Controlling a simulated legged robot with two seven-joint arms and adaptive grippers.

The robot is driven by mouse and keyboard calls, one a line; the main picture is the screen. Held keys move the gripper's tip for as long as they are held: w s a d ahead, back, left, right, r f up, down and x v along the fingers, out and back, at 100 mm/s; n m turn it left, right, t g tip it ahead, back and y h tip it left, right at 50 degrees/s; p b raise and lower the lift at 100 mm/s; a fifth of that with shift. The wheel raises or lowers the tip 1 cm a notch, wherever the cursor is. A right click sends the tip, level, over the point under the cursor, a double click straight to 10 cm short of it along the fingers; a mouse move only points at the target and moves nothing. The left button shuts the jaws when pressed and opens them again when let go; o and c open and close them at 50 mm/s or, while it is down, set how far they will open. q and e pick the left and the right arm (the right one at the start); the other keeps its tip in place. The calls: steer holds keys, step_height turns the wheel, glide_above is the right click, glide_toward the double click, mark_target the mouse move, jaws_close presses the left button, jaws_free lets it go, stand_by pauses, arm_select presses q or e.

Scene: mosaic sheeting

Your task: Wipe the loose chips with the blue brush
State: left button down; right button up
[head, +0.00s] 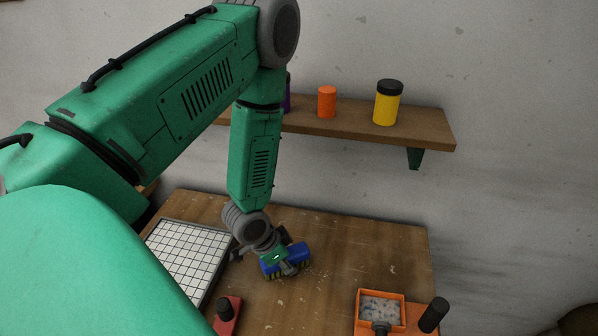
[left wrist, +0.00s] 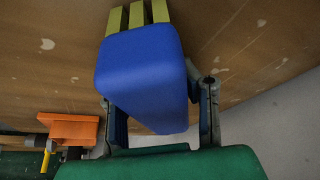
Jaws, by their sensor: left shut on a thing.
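The blue brush (head: 299,252) has a blue block body and yellowish bristles, which face the table in the head view. My left gripper (head: 284,258) is shut on the brush, low over the middle of the table. In the left wrist view the brush (left wrist: 145,75) fills the space between the fingers, with its bristles (left wrist: 138,14) at the top against the wood. Whether the bristles touch the wood is hard to tell. Small pale loose chips (head: 319,273) lie scattered just right of the brush. My right gripper is not in view.
A white tiled sheet (head: 185,252) lies left of the brush. A red block with a black knob (head: 226,309) stands at the front. An orange tray (head: 382,294) with speckled grey contents is at front right, beside a black cylinder (head: 433,315). A wall shelf (head: 350,125) holds jars.

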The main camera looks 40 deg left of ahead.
mark_target(293, 249)
arm_select(q)
steer(key=shift+s+a+f, duration=0.1)
steer(key=shift+s+a, duration=0.15)
steer(key=shift+a, duration=0.15)
steer(key=r+p, duration=0.2)
steer(key=r, duration=0.1)
steer(key=shift+w+d+r, duration=0.1)
steer(key=shift+w, duration=0.1)
steer(key=shift+r, duration=1.5)
steer(key=shift+r, duration=0.1)
steer(key=shift+r, duration=1.4)
